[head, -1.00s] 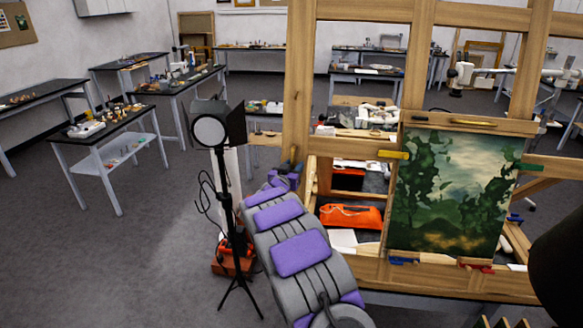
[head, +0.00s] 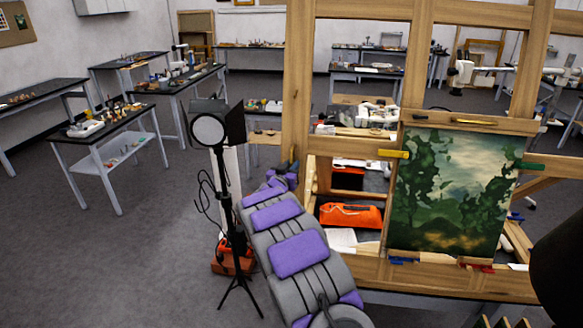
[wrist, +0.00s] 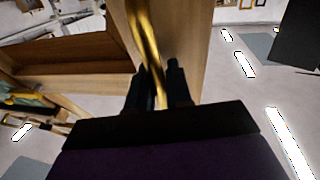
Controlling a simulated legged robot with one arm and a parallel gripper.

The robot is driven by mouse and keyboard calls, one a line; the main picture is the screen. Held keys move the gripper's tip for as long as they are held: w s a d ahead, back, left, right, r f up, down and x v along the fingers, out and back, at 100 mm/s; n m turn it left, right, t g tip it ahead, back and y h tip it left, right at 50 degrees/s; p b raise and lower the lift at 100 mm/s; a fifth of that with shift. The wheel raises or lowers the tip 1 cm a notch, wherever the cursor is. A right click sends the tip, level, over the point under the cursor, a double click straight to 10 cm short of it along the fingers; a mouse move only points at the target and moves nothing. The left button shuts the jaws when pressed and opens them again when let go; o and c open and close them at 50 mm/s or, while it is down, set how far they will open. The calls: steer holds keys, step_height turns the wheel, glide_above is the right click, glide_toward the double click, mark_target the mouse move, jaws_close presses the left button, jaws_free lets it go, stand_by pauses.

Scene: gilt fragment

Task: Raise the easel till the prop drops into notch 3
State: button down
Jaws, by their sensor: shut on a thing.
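The wooden easel (head: 299,75) fills the right half of the head view, with a dark green landscape painting (head: 447,195) on it. Small coloured clips hold the painting's edges. My gripper (head: 292,170) is at the easel's left post, small and partly hidden behind my own arm in the head view. In the wrist view, the dark fingers of my gripper (wrist: 160,88) are shut on a brass bar (wrist: 147,35) that runs up beside a wooden post (wrist: 180,35). The prop and its notches cannot be made out in either view.
A black studio lamp on a tripod (head: 210,130) stands just left of my arm. An orange bag (head: 350,215) lies behind the easel's lower frame. Worktables with loose items (head: 110,130) stand at the left and back. Grey floor is clear at lower left.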

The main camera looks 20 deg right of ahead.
steer(key=shift+s+a+b, duration=0.35)
steer(key=shift+s+a, duration=0.05)
steer(key=shift+s, duration=0.05)
steer(key=shift+s+a+r, duration=0.35)
steer(key=shift+s, duration=0.1)
steer(key=c, duration=1.1)
jaws_free()
steer(key=shift+f, duration=0.1)
steer(key=shift+c, duration=0.2)
steer(key=b+v, duration=0.2)
steer(key=v, duration=1.5)
steer(key=shift+f, duration=0.35)
steer(key=shift+a, duration=0.15)
